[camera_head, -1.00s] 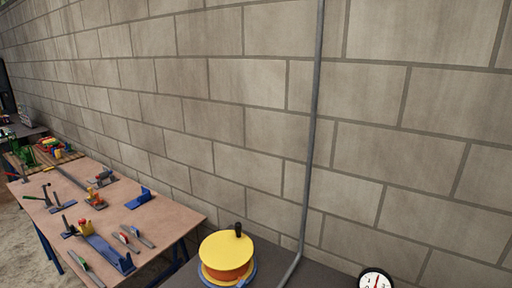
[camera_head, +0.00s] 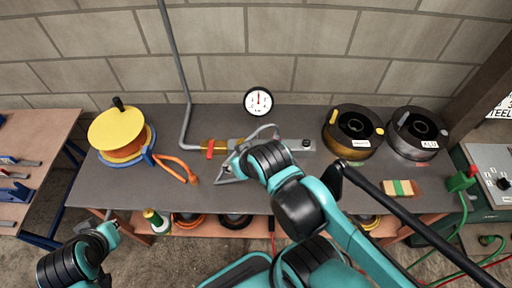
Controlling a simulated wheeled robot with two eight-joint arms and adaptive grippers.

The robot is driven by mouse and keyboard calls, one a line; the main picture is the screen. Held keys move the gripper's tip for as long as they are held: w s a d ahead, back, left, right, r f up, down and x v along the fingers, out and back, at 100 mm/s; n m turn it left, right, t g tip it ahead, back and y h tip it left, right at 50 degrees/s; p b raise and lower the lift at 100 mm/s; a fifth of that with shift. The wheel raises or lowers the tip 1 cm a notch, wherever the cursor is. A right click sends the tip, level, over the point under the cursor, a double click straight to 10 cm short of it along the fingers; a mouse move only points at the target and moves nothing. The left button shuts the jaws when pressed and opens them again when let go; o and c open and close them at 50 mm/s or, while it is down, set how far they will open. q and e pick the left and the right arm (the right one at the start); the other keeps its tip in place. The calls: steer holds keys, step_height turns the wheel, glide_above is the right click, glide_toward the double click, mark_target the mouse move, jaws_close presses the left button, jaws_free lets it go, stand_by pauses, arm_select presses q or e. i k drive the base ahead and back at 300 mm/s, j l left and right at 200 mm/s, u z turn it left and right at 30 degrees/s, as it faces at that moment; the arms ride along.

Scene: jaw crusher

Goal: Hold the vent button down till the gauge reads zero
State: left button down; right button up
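The gauge (camera_head: 258,102) is a round white dial with a black rim and a red needle pointing roughly straight up; its figures are too small to read. It stands at the back of the dark bench, above a metal pipe fitting. A small dark knob, possibly the vent button (camera_head: 306,144), sits on a silver block right of the gauge. My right gripper (camera_head: 236,157) is over the fitting, left of that block and apart from the knob; its finger opening is unclear. My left gripper (camera_head: 106,233) is low at the left, before the bench, its fingers not clearly visible.
A brass valve with a red handle (camera_head: 210,149) joins the grey pipe. A yellow-topped reel (camera_head: 117,132) and orange hose lie left. Two dark spools (camera_head: 353,132) stand right, with a striped block (camera_head: 402,188) in front. A green machine (camera_head: 492,180) borders the bench.

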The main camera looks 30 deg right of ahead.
mark_target(306, 143)
steer(key=z, duration=1.7)
